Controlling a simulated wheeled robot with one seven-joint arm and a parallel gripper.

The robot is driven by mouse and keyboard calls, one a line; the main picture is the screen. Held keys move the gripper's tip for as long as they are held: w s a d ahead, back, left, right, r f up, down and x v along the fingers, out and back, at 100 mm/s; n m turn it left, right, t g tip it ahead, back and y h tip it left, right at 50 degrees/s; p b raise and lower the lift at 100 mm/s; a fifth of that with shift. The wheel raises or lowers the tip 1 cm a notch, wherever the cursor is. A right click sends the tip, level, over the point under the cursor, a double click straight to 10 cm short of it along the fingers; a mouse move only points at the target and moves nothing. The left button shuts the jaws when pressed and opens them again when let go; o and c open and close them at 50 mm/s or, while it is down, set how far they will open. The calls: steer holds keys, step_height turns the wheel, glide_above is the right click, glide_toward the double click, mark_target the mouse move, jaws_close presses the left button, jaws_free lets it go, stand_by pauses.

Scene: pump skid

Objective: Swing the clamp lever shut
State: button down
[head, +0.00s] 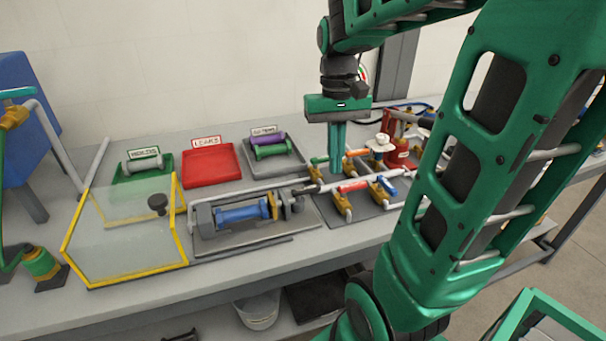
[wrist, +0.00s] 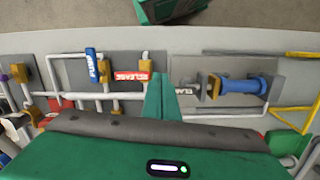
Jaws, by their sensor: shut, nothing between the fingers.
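The clamp stands at the right end of a grey fixture (head: 250,239) that holds a blue cylinder (head: 243,214). Its dark grey lever (head: 303,189) sticks out to the right, toward my gripper. In the wrist view the lever's label, reading "CLAM" (wrist: 184,91), is partly hidden behind my fingers, and the blue cylinder (wrist: 245,85) lies to its right. My gripper (head: 336,174) points down, with its green fingers together and empty. It is to the right of the lever in the head view. I cannot tell whether the fingers touch the lever.
A valve panel with a red "RELEASE" handle (wrist: 131,76) and a blue handle (wrist: 92,65) lies close beside my gripper. A clear guard with a yellow frame (head: 180,225) stands left of the fixture. Green, red (head: 211,164) and grey trays sit behind.

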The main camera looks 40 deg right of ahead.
steer(key=n+g, duration=0.1)
steer(key=n, duration=0.1)
glide_toward(306, 193)
steer(key=w+d+r, duration=0.2)
steer(key=w+d, duration=0.2)
steer(key=w, duration=0.3)
steer(key=shift+w+d+r, duration=0.25)
steer(key=shift+w+r, duration=0.1)
steer(key=shift+r, duration=0.05)
steer(key=shift+f, duration=0.1)
steer(key=f, duration=0.3)
steer(key=s+f, duration=0.1)
steer(key=f, duration=0.2)
steer(key=s+f, duration=0.1)
steer(key=f, duration=0.2)
steer(key=shift+s+a, duration=0.15)
steer(key=shift+a, duration=0.2)
steer(key=s, duration=0.1)
steer(key=s+a, duration=0.1)
steer(key=shift+s+f, duration=0.2)
steer(key=shift+s, duration=0.2)
steer(key=shift+s+a, duration=0.15)
steer(key=shift+s, duration=0.35)
steer(key=shift+s+m+y, duration=0.1)
steer(key=shift+m+y, duration=0.2)
